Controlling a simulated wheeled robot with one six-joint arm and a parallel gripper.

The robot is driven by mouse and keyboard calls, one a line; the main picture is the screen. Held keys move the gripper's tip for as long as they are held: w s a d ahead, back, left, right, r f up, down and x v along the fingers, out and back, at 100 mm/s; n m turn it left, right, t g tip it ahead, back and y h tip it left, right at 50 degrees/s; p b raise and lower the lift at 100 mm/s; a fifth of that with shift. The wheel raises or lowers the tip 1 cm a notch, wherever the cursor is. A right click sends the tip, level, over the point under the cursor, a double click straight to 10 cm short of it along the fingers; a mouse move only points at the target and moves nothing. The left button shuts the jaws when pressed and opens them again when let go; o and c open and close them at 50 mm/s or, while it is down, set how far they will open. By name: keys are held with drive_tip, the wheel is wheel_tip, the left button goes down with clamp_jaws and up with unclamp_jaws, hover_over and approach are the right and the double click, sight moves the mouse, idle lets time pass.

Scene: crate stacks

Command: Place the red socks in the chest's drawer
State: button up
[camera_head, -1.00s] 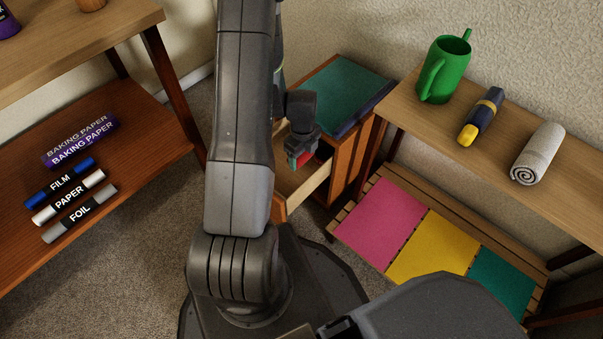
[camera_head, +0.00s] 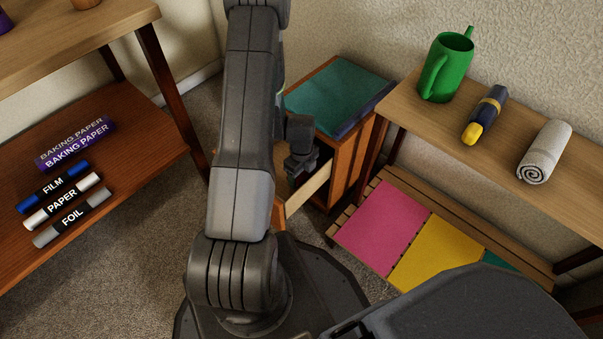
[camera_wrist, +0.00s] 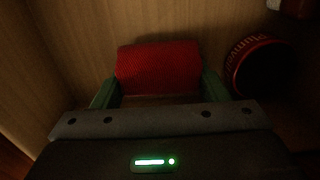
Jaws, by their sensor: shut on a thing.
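The red socks (camera_wrist: 158,68) are a rolled red bundle in the wrist view. My gripper (camera_wrist: 160,88) is shut on them, with a green finger at each side. In the head view my gripper (camera_head: 299,165) reaches down into the open drawer (camera_head: 308,190) of the wooden chest (camera_head: 346,165). The wrist view shows the drawer's wooden inside around the socks. A dark round thing with a red patterned rim (camera_wrist: 258,64) lies to the right of the socks, apart from them. Whether the socks touch the drawer's bottom, I cannot tell.
The chest has a teal top (camera_head: 335,95). A shelf (camera_head: 130,165) with labelled rolls stands on the left.

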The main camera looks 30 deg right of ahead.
drive_tip(key=o, duration=0.9)
drive_tip(key=shift+o, duration=0.2)
wheel_tip(320, 180, up, 12)
drive_tip(key=p, duration=0.4)
drive_tip(key=shift+p, duration=0.35)
drive_tip(key=shift+r, duration=0.1)
